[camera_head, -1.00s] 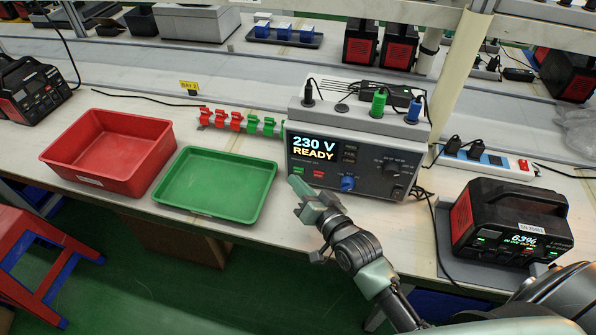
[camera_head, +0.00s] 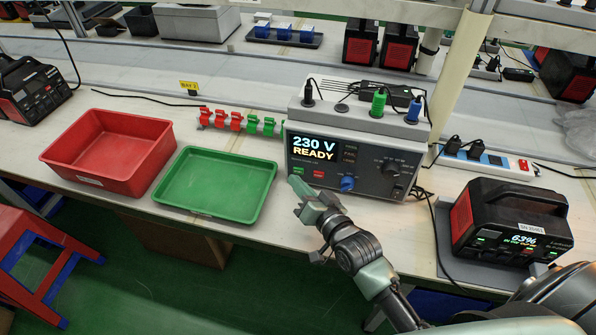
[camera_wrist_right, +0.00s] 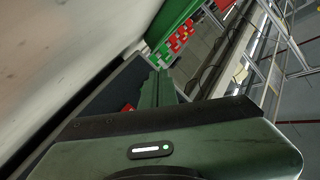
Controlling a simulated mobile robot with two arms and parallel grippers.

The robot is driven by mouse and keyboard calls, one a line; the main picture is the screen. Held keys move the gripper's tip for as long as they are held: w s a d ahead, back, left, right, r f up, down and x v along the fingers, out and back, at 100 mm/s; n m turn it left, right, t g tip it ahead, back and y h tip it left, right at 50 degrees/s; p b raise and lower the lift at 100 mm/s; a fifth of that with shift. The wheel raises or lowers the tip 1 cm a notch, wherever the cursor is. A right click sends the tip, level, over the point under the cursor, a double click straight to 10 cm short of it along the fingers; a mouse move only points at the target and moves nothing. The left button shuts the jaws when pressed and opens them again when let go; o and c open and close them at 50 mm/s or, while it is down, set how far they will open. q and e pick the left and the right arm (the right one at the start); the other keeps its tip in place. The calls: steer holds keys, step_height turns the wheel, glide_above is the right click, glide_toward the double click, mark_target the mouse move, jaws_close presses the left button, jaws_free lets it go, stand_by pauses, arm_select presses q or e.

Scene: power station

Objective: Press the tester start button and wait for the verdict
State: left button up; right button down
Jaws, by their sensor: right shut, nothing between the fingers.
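The tester (camera_head: 350,150) is a grey box on the bench with a lit display (camera_head: 314,148) reading "230 V READY". Below the display are a small green button (camera_head: 298,170), a red button (camera_head: 318,174) and a blue knob (camera_head: 347,183). My right gripper (camera_head: 294,182) is shut and empty, its tips just in front of and below the green button in the head view. I cannot tell whether the tips touch the panel. In the right wrist view the fingers (camera_wrist_right: 160,88) point forward beside the dark panel, and a bit of red (camera_wrist_right: 128,107) shows near them. My left gripper is not in view.
A green tray (camera_head: 218,212) and a red bin (camera_head: 84,180) stand left of the tester. Red and green clips (camera_head: 236,123) line up behind the tray. A black and red power station (camera_head: 510,222) showing 63% stands at the right. A white power strip (camera_head: 490,161) lies behind it.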

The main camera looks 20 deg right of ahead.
stand_by(0.4)
steer(key=shift+w+d, duration=0.25)
steer(key=shift+w, duration=0.15)
stand_by(0.4)
steer(key=shift+p, duration=0.35)
steer(key=shift+s+a+r+p, duration=0.1)
steer(key=shift+s+a+p, duration=0.1)
steer(key=shift+s+p, duration=0.1)
steer(key=shift+s+a, duration=0.1)
steer(key=shift+s, duration=0.05)
steer(key=shift+s+a+p, duration=0.4)
steer(key=shift+s+a, duration=0.15)
steer(key=shift+s, duration=0.25)
steer(key=shift+s+a+p, duration=0.4)
steer(key=shift+s+a, duration=0.15)
steer(key=shift+s, duration=0.3)
steer(key=shift+s+a+p, duration=0.4)
steer(key=shift+s+a, duration=0.15)
steer(key=shift+s, duration=0.25)
